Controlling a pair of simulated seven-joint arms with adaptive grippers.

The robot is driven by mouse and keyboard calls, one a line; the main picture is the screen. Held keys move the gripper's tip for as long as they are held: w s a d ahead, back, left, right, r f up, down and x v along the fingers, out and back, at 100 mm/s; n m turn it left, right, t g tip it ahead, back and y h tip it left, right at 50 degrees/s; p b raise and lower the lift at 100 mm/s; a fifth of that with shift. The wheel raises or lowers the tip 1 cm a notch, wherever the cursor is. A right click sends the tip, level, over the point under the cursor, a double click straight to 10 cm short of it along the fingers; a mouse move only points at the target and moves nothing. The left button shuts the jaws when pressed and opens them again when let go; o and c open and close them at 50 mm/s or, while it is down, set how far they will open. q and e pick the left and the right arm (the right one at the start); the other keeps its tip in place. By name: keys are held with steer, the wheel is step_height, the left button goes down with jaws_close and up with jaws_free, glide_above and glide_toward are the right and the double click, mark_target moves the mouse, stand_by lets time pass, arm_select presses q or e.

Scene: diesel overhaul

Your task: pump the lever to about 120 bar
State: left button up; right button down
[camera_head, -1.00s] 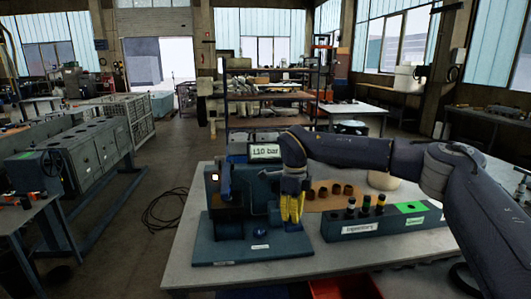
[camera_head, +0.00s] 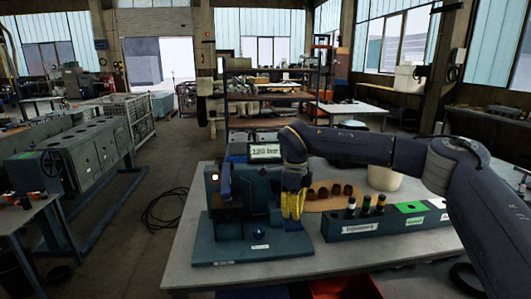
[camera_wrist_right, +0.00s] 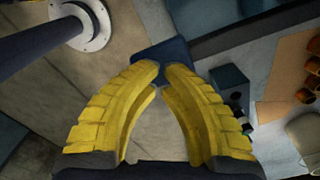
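The pump test stand is a blue-green unit (camera_head: 262,204) on a base plate at the table's left. Its display (camera_head: 265,151) appears to read 120 bar. My right gripper (camera_head: 293,218), with yellow fingers, points down at the stand's right side. In the right wrist view the fingertips (camera_wrist_right: 162,68) are close together, with a dark blue piece (camera_wrist_right: 160,50), seemingly the lever's end, between and just beyond them. The fingers hide much of the lever in the head view. My left gripper is not in view.
To the right stands a blue-green rack (camera_head: 350,225) with several dark and yellow-banded parts and a green patch. Behind it several brown rings lie on a tan mat (camera_head: 325,203), near a pale container (camera_head: 384,178). The table's front left is clear.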

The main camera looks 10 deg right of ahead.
steer(key=shift+s+r, duration=0.2)
steer(key=shift+r, duration=0.55)
steer(key=shift+r, duration=0.1)
steer(key=shift+r, duration=1.9)
